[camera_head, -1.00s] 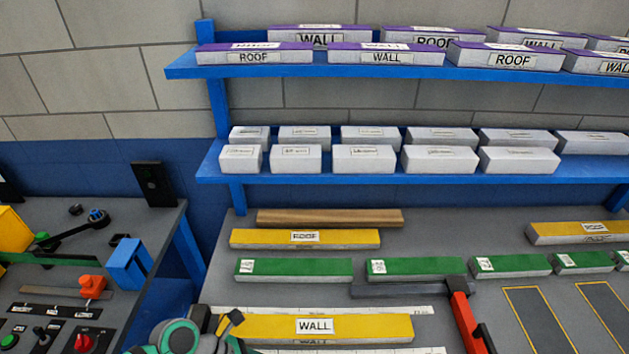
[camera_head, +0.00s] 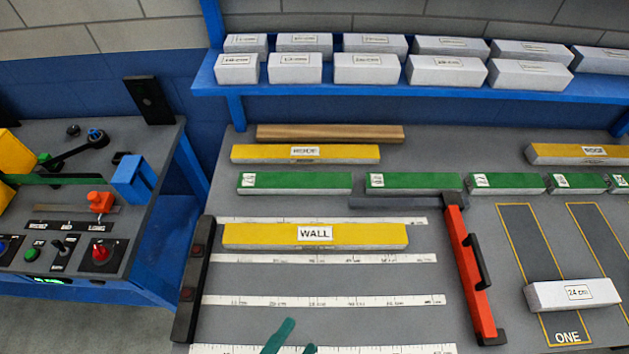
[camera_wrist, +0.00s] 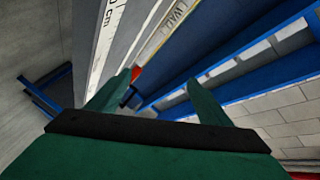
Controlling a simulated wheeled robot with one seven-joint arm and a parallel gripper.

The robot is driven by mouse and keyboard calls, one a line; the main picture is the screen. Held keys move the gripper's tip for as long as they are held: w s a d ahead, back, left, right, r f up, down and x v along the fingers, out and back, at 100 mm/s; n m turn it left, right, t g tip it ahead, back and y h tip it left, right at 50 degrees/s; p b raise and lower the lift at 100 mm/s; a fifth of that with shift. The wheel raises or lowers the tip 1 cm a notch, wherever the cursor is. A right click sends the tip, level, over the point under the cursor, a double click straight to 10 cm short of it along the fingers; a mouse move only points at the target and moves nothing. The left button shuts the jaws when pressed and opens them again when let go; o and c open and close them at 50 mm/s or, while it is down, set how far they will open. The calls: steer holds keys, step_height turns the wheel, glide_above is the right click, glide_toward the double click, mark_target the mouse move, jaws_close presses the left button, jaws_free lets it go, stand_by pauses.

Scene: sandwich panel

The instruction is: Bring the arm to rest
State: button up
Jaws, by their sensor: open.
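My gripper (camera_wrist: 160,85) shows in the wrist view as two green fingers set well apart on a dark bar, with nothing between them. In the head view only its green fingertips (camera_head: 292,335) show at the bottom edge, over the front of the grey bench (camera_head: 420,325). The rest of my arm is out of that view. The fingertips are apart from the yellow WALL panel (camera_head: 270,236) behind them.
A black stop rail (camera_head: 191,290) and a red bar with a black handle (camera_head: 470,270) flank white ruler strips (camera_head: 320,300). A white 24 cm block (camera_head: 550,294) lies on the lane marked ONE. Blue shelving (camera_head: 400,86) with white blocks stands behind. A control table (camera_head: 110,215) is at left.

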steer(key=n+y, duration=0.1)
steer(key=n, duration=0.1)
steer(key=n+t+y, duration=0.1)
steer(key=n, duration=0.1)
steer(key=n+y, duration=0.1)
steer(key=n, duration=0.1)
steer(key=shift+s+d+t, duration=0.25)
steer(key=shift+s+t, duration=0.05)
steer(key=shift+s, duration=0.1)
steer(key=n+y, duration=0.1)
steer(key=n, duration=0.1)
steer(key=n+y, duration=0.1)
steer(key=n, duration=0.1)
steer(key=d+n+y, duration=0.1)
steer(key=n, duration=0.1)
steer(key=shift+s+f, duration=0.15)
steer(key=shift+f, duration=0.1)
steer(key=n+y, duration=0.1)
steer(key=n, duration=0.1)
steer(key=d+n+y, duration=0.1)
steer(key=n, duration=0.2)
steer(key=shift+d+f+y, duration=0.1)
steer(key=shift+d+y, duration=0.05)
steer(key=shift+y, duration=0.15)
steer(key=shift+s+d, duration=0.2)
steer(key=shift+d, duration=0.5)
